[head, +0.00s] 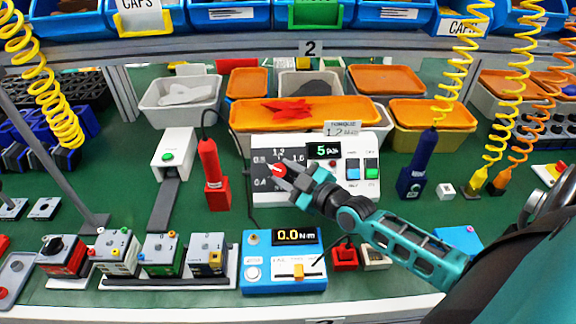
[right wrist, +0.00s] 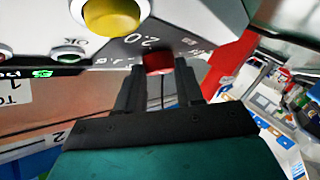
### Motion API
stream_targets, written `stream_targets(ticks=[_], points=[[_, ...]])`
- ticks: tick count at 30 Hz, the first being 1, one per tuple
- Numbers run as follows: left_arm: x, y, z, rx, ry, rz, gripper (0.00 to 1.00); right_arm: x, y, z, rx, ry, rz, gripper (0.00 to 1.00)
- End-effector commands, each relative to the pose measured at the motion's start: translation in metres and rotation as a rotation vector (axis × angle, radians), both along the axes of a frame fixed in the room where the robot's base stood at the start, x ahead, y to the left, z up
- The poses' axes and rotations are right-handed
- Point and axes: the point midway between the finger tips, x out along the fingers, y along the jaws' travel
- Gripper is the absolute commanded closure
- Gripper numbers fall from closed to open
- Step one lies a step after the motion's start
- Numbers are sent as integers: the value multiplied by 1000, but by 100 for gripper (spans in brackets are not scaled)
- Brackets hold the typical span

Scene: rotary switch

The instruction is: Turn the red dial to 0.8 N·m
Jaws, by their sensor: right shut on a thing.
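The red dial (head: 278,170) sits on the left part of a white and dark control panel (head: 353,187), with torque marks printed around it. My right gripper (head: 284,173) reaches in from the right and is shut on the dial. In the right wrist view the dial (right wrist: 158,63) shows between the two dark fingers, next to a printed "2.0". The fingers hide part of the dial, and I cannot tell which mark it points to. My left gripper is not in view.
The panel also has a green digit display (head: 323,150), a blue button (head: 352,168) and a green button (head: 372,168). A blue tester (head: 284,272) in front reads 0.0 N·m. A red screwdriver (head: 212,172) stands left of the panel, and a dark blue one (head: 416,170) stands right.

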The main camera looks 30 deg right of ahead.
Motion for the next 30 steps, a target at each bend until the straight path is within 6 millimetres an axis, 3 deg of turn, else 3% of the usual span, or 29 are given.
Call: stream_targets(ticks=[4,17,18,25,30], points=[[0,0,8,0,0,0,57,0,2,1,51,-27,-55,94],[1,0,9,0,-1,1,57,-1,2,-2,67,-39,-74,94],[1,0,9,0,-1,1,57,-1,2,-2,67,-39,-73,59],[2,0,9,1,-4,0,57,-1,2,-1,65,-38,-73,38],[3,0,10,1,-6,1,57,-1,2,-1,65,-39,-74,38]])
